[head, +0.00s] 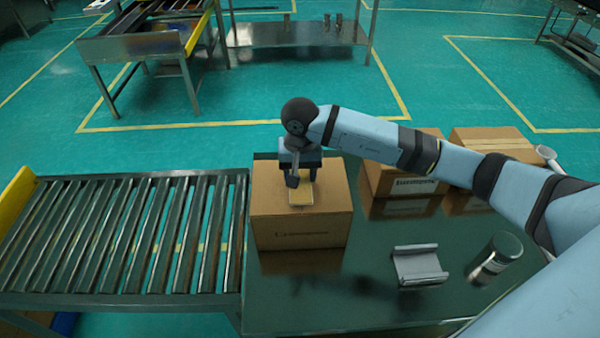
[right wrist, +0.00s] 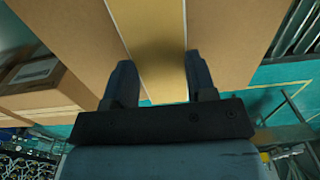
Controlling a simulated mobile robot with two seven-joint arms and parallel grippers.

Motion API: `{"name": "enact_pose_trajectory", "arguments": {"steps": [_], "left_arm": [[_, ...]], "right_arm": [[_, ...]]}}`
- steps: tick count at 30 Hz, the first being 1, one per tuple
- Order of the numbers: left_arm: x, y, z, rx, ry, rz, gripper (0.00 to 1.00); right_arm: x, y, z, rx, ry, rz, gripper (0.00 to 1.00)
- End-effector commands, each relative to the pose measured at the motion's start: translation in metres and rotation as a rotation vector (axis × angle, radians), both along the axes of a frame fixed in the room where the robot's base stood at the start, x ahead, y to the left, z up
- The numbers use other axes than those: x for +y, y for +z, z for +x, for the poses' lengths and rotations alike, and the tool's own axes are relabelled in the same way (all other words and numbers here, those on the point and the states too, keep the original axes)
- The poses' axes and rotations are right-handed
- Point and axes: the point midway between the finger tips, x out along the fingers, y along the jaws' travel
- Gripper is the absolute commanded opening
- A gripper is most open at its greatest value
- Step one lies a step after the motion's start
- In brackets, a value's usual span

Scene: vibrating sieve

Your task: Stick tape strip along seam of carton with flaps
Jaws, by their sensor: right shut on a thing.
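The carton (head: 300,232) stands on the dark table just right of the roller conveyor, its top closed and dark lettering on its front. A tan tape strip (head: 301,196) with a pale border shows on the carton's top under my right gripper (head: 303,176). In the right wrist view the strip (right wrist: 155,35) runs away from between the fingers (right wrist: 160,85) along the middle of the carton top (right wrist: 225,35). My right gripper is shut on the strip; I cannot tell how much of it touches the carton. My left gripper is not in view.
A roller conveyor (head: 125,235) adjoins the table on the left. Two more cartons (head: 400,178) (head: 490,140) stand behind on the right. A grey bracket-like holder (head: 420,266) and a metal cylinder (head: 495,258) stand front right. The dark table top (head: 340,305) is clear in front.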

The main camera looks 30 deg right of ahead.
Motion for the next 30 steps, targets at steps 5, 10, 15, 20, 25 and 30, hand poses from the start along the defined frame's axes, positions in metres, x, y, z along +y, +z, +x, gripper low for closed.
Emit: {"name": "enact_pose_trajectory", "arguments": {"steps": [5,10,15,20,25,30], "left_arm": [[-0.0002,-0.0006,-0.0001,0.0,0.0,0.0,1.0],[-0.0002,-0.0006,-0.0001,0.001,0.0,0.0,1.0],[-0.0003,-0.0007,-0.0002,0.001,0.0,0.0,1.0],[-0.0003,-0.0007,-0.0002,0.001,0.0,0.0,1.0],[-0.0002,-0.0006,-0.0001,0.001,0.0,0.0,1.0],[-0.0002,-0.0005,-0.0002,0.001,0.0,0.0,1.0]], "right_arm": [[0.0,0.0003,0.0,0.0,0.0,0.0,0.3],[-0.0001,0.0003,0.0,0.0,0.0,0.0,0.72],[-0.0002,0.0002,-0.0001,0.0,0.0,0.0,0.81],[-0.0002,0.0002,-0.0001,0.0,0.0,0.0,0.81],[-0.0002,0.0002,-0.0001,0.0,0.0,0.0,0.81],[-0.0002,0.0002,-0.0001,-0.001,0.0,0.0,0.81]]}}
